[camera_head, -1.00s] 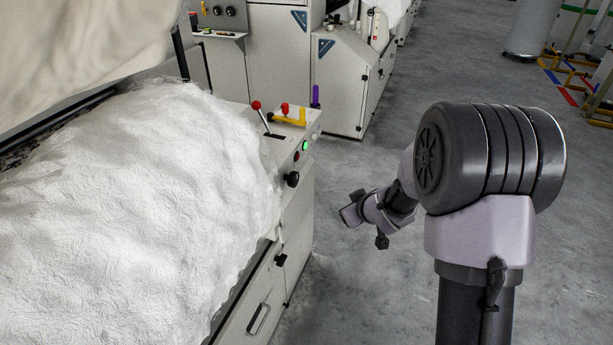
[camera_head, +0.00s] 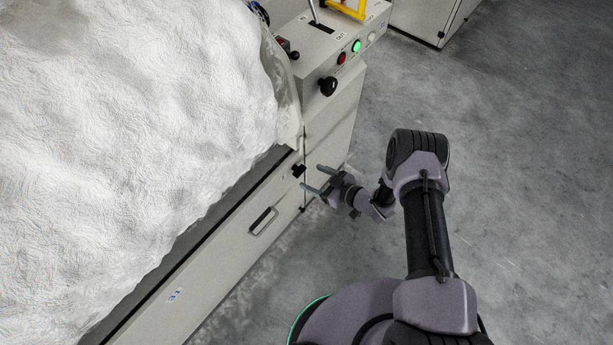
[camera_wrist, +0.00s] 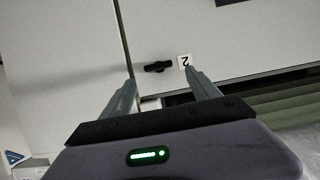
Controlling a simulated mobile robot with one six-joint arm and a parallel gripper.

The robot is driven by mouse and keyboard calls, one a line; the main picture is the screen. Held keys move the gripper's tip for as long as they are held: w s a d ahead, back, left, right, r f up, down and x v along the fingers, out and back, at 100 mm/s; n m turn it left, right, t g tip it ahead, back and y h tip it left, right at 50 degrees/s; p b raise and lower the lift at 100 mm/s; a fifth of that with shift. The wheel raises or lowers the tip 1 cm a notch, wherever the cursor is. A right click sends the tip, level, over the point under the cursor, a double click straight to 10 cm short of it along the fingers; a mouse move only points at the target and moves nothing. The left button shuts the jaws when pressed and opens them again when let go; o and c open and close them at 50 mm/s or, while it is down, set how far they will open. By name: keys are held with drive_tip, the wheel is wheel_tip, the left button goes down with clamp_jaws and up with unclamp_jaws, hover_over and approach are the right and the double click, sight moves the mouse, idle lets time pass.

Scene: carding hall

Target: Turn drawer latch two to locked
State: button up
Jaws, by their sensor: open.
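Drawer latch two is a small black turn handle (camera_wrist: 158,67) on the pale machine front, beside a white label with a "2" (camera_wrist: 185,61). In the wrist view it lies close to crosswise in the picture, beyond the fingertips. It also shows in the head view as a black latch (camera_head: 299,170) at the drawer front's upper right end. My gripper (camera_head: 312,180) is open and empty, its two fingers pointing at the machine front just below and right of the latch. In the wrist view the fingers (camera_wrist: 161,78) flank the latch from below, apparently without touching it.
The drawer (camera_head: 215,262) has a bar handle (camera_head: 263,221). Above it is a large white fibre mass (camera_head: 110,130). A control panel with a black knob (camera_head: 328,86), red button (camera_head: 341,58) and green button (camera_head: 357,46) stands above right. Grey floor (camera_head: 530,190) is clear to the right.

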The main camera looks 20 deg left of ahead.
sight(300, 171)
drive_tip(key=b+x, duration=0.1)
drive_tip(key=x, duration=0.3)
drive_tip(key=shift+w+a+f, duration=0.15)
drive_tip(key=shift+w+a, duration=0.05)
drive_tip(key=shift+c, duration=0.2)
drive_tip(key=c, duration=1.3)
